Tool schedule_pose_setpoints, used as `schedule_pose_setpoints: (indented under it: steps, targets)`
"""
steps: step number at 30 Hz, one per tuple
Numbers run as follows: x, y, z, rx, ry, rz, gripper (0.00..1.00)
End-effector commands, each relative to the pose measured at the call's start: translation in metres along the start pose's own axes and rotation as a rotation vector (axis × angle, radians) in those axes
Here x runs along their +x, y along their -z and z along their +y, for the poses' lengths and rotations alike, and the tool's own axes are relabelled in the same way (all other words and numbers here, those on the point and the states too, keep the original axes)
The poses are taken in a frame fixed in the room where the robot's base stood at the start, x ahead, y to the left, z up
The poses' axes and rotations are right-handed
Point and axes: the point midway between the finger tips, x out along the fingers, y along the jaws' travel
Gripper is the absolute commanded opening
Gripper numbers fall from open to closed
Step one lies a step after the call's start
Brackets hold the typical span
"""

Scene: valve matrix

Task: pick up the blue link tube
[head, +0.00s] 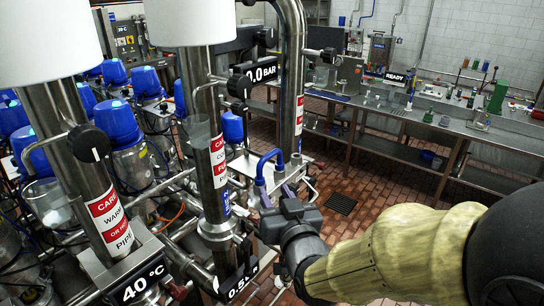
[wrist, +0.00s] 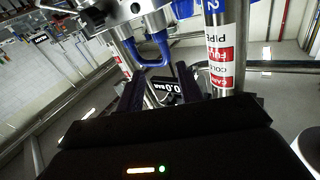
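The blue link tube (head: 261,168) is a U-shaped bend standing arch-up on the pipework in the head view, in front of the steel pipes. It also shows in the wrist view (wrist: 165,48), where the picture is upside down and its bend points downward. My gripper (head: 277,191) is close to the tube in the head view. In the wrist view its two dark purple fingers (wrist: 158,78) are apart, with a gap between them. The tube's bend lies just beyond the fingertips, roughly in line with that gap. I cannot tell whether a finger touches it.
Thick steel pipes with red and white labels (head: 218,160) stand close to the left. A 0.0 BAR display (head: 262,72) hangs above and a 0.5 BAR display (head: 238,284) sits below. Blue-capped valves (head: 117,122) crowd the left. Brick floor (head: 370,180) is open to the right before the bench.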

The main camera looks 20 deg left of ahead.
Motion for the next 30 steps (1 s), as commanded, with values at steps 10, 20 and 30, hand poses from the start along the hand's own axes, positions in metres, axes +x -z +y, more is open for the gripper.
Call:
schedule_pose_setpoints:
  steps: [10, 20, 30]
  targets:
    - [0.041, 0.001, -0.003, 0.0, 0.003, 0.0, 0.36]
    - [0.044, -0.001, -0.001, 0.0, 0.002, 0.001, 0.36]
    - [0.064, 0.0, -0.005, 0.0, 0.001, -0.002, 0.36]
